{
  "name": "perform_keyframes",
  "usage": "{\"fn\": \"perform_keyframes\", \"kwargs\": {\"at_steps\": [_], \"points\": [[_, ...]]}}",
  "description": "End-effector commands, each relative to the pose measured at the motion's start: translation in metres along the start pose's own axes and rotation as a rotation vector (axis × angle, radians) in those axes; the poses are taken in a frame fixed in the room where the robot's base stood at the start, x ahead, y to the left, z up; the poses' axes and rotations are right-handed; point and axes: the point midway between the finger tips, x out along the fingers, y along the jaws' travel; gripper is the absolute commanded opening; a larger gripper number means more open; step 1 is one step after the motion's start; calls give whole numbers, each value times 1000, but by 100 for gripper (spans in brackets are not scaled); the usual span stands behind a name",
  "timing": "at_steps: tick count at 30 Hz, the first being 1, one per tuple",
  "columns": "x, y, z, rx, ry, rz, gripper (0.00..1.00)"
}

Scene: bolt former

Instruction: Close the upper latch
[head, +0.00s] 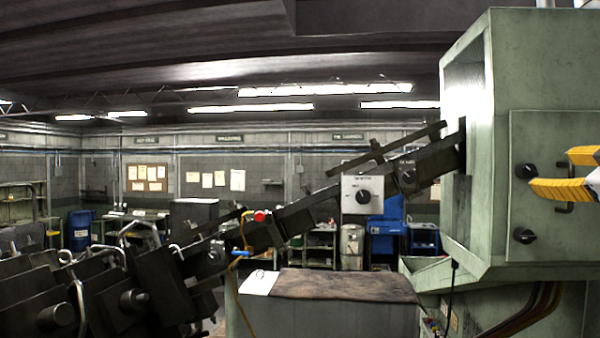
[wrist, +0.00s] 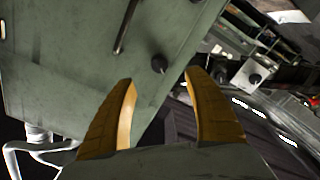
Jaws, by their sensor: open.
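The upper latch (head: 526,171) is a black knob near the left edge of the door on the green cabinet (head: 500,60). Its exact turn is hard to read. A similar lower latch (head: 524,235) sits below it. My gripper (head: 551,172) has yellow fingers and comes in from the right, in front of the door, with its tips to the right of the upper latch. In the wrist view, my open, empty gripper (wrist: 160,77) has a black knob (wrist: 159,63), apparently the upper latch, just beyond and between its fingertips. I see no contact.
A dark bar handle (head: 565,207) stands out from the door, partly behind my fingers; it also shows in the wrist view (wrist: 126,27). A dark machine arm (head: 320,203) runs into the cabinet's left opening. A grey control box (head: 362,195) with a dial stands left.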

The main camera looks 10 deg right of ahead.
Motion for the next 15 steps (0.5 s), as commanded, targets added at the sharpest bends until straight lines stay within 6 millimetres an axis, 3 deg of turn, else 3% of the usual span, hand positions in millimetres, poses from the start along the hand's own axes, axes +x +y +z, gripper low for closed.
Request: {"fn": "perform_keyframes", "kwargs": {"at_steps": [5, 10, 15], "points": [[34, -2, -1, 0, 4, -4, 61], [81, -2, -2, -1, 4, -5, 61], [79, -3, 0, 306, 1, -3, 61]]}}
